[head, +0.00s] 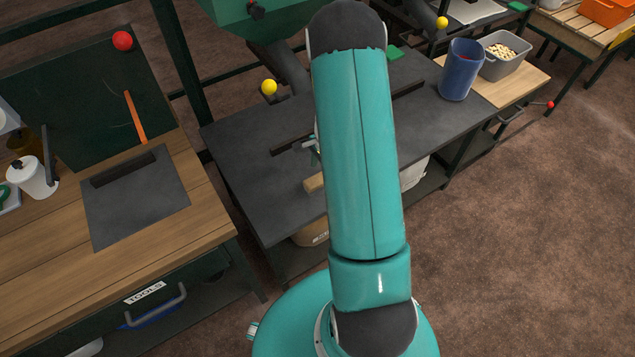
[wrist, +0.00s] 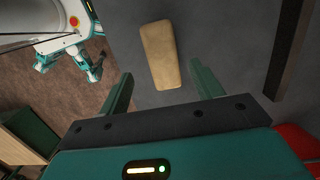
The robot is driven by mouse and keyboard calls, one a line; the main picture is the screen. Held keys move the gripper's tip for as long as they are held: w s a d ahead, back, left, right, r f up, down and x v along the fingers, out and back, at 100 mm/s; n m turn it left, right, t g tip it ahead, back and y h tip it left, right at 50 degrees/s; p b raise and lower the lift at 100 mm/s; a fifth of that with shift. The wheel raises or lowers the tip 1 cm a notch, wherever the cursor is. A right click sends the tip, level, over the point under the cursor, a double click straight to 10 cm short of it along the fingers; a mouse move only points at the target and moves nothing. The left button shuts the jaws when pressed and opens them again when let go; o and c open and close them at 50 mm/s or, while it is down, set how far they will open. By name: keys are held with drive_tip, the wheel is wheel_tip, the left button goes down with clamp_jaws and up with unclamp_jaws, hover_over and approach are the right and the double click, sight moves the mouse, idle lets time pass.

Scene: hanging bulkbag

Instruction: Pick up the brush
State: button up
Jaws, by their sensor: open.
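The brush (wrist: 161,55) shows in the wrist view as a plain tan wooden block on the dark grey bench top. Its bristles cannot be seen. My gripper (wrist: 162,86) is open and empty, its two green fingers apart. In the picture the brush lies beyond the fingertips, roughly in line with the gap, and nothing touches it. In the head view the brush's tan end (head: 314,183) shows at the left edge of my arm, which hides the rest and most of my gripper.
The dark bench (head: 250,150) carries a long dark bar (head: 290,140) near the brush. A blue jug (head: 461,70) and a grey bin (head: 503,55) stand to the right. A wooden workbench (head: 60,250) is at left. The bench's front-left area is clear.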

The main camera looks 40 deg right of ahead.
sight(319, 178)
drive_tip(key=f, duration=0.3)
drive_tip(key=a+f, duration=0.1)
drive_tip(key=f, duration=0.1)
drive_tip(key=shift+w+f, duration=0.25)
drive_tip(key=shift+f, duration=0.05)
drive_tip(key=shift+d, duration=0.1)
drive_tip(key=c, duration=1.2)
drive_tip(key=shift+r, duration=0.2)
drive_tip(key=shift+r, duration=0.25)
wheel_tip(319, 178, up, 2)
drive_tip(key=shift+r, duration=0.15)
drive_tip(key=s+r, duration=1)
drive_tip(key=s, duration=0.4)
drive_tip(key=shift+a, duration=0.4)
